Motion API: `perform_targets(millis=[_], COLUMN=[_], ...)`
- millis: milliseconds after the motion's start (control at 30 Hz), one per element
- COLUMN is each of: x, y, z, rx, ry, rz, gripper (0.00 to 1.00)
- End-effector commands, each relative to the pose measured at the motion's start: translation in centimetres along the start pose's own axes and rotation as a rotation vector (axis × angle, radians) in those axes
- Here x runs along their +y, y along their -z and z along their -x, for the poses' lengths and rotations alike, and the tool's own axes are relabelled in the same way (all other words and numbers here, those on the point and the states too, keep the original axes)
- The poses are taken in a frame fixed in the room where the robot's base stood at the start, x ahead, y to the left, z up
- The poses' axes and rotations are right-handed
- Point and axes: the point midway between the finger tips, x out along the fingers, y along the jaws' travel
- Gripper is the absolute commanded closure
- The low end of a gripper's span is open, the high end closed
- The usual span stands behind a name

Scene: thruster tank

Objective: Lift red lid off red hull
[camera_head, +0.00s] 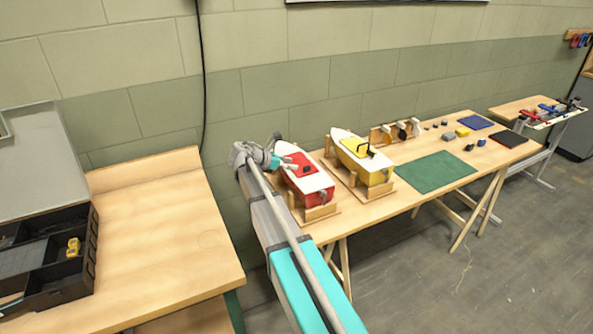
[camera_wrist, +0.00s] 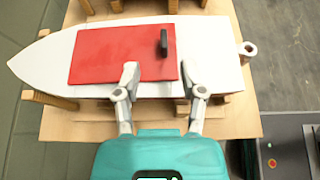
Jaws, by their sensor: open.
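The red lid (camera_wrist: 115,55) is a flat red panel with a dark upright handle (camera_wrist: 164,42) near its right end in the wrist view. It lies on the white deck of the red hull (camera_wrist: 45,60), which rests in a wooden cradle (camera_wrist: 75,130). In the head view the red lid (camera_head: 302,165) and red hull (camera_head: 312,190) are at the near end of the long table. My gripper (camera_wrist: 157,80) is open, with its fingertips over the near edge of the deck, one on either side of the handle's line. The handle is not between the fingertips; whether they touch the deck is unclear.
A yellow-lidded boat (camera_head: 362,160) stands in its own cradle just right of the red hull. A green mat (camera_head: 435,171) and several small parts lie farther along the table. A bench (camera_head: 165,235) with an open dark case (camera_head: 50,270) is at left.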

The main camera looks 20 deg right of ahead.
Motion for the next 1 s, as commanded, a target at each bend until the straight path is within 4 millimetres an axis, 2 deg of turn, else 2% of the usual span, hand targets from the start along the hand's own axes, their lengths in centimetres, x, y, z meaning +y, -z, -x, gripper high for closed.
perform_targets(millis=[100,200,667,1000], x=[0.0,0.0,-0.1,-0.6], y=[0.2,0.1,0.0,0.5], z=[-1.5,-2.0,-2.4,-5.8], rx=[0.000,0.000,0.000,0.000], ry=[0.002,0.000,0.001,0.002], rz=[0.000,0.000,0.000,-0.002], gripper=[0.47,0.47,0.47,0.47])
